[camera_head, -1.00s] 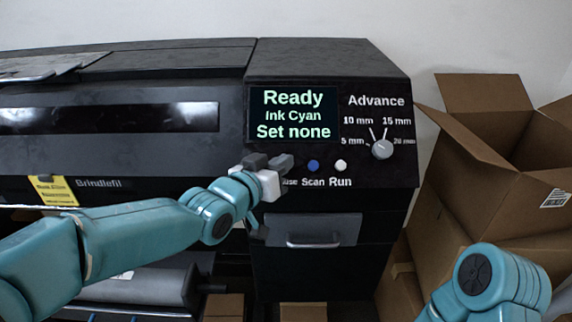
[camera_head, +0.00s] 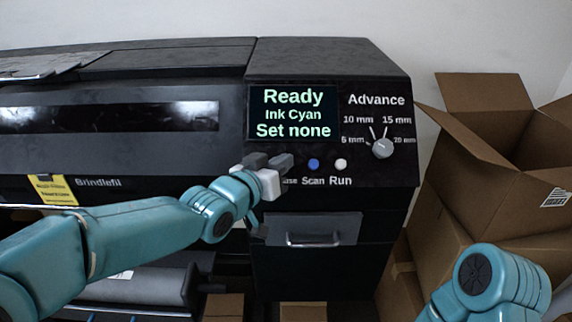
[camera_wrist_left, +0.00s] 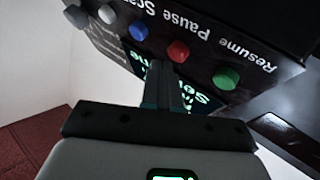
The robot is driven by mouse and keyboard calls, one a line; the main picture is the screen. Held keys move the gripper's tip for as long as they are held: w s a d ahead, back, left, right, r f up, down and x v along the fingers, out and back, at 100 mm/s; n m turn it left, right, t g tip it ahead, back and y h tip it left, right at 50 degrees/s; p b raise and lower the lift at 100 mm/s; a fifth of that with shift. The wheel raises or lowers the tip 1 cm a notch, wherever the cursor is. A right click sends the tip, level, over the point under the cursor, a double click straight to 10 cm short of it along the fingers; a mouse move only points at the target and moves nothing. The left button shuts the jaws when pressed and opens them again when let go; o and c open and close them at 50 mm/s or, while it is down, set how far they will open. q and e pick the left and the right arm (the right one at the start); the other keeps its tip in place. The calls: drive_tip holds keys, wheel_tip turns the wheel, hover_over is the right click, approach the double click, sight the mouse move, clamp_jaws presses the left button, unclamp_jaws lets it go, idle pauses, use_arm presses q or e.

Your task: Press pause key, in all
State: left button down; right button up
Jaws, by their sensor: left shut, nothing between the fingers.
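The printer's control panel (camera_head: 375,115) is black, with a display (camera_head: 292,113) reading "Ready", "Ink Cyan", "Set none". The pause key is the red button (camera_wrist_left: 178,52) in the upside-down left wrist view, between the green resume key (camera_wrist_left: 227,77) and the blue scan key (camera_wrist_left: 138,30). My left gripper (camera_head: 280,161) is shut and empty in front of the panel, hiding the red and green keys in the head view. In the wrist view its fingers (camera_wrist_left: 163,75) end close to the red key; I cannot tell if they touch. My right gripper is out of view.
A blue scan key (camera_head: 313,164), a white run key (camera_head: 341,164) and an advance dial (camera_head: 382,149) lie right of my left gripper. A drawer handle (camera_head: 313,241) is below. Open cardboard boxes (camera_head: 500,190) stand at the right.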

use_arm(q)
drive_tip(key=shift+w+f, duration=0.4)
idle(0.8)
drive_tip(key=shift+s+r, duration=0.1)
drive_tip(key=shift+s+r+b, duration=0.3)
drive_tip(key=shift+s+r, duration=0.2)
idle(0.4)
drive_tip(key=shift+s+r+b, duration=0.45)
drive_tip(key=shift+s+r, duration=1.35)
